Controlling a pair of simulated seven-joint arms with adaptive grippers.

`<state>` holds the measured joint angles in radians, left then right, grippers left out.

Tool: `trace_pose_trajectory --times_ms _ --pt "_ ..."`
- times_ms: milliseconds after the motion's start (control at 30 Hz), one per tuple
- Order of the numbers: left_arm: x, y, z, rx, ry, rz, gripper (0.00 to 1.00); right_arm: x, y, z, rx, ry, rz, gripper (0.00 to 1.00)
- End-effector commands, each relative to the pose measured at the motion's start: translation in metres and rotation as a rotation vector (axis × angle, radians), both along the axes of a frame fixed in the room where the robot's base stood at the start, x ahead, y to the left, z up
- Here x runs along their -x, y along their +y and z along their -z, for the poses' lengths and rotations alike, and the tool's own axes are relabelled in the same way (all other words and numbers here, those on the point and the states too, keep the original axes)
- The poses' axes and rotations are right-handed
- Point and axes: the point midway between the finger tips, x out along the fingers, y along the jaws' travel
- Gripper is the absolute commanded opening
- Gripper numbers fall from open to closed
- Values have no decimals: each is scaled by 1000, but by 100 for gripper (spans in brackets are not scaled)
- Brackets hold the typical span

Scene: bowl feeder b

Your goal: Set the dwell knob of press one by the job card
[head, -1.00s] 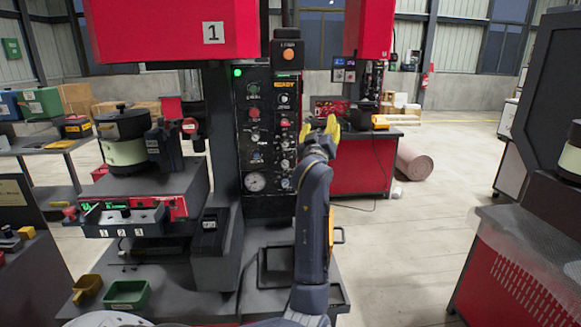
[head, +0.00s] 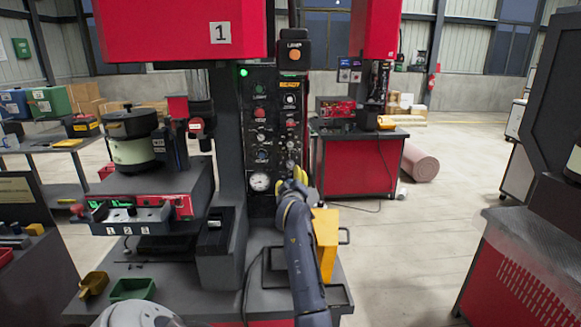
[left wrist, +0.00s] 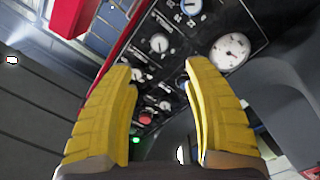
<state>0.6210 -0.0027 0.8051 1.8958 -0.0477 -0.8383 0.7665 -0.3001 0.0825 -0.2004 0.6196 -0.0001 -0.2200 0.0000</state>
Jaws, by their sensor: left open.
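Press one (head: 182,28) is the red and dark machine marked 1. Its dark control panel (head: 262,124) carries a lit green lamp, buttons, several knobs and a round gauge (head: 260,182), which also shows in the left wrist view (left wrist: 230,52). Which knob is the dwell knob cannot be told, as the labels are too small. My left gripper (head: 294,180) is open, in front of the panel's lower right part. In the left wrist view its yellow fingers (left wrist: 162,72) are spread, with a white-marked knob (left wrist: 159,43) beyond the tips and nothing held. No readable job card shows.
A pot-like bowl unit (head: 130,138) stands left of the panel. A green tray (head: 132,289) and an ochre scoop (head: 93,285) lie at the front left. A yellow block (head: 326,243) stands beside my forearm.

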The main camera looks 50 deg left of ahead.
Motion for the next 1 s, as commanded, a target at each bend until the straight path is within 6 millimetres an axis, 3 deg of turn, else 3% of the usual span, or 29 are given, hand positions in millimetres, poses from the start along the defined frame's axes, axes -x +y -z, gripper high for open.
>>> trace_pose_trajectory --times_ms 533,1000 --pt "-58 73 -1 -2 1 -1 52 -1 6 0 -6 -1 2 44" --pt "-77 96 0 -1 2 0 52 -1 3 0 -3 -1 2 44"
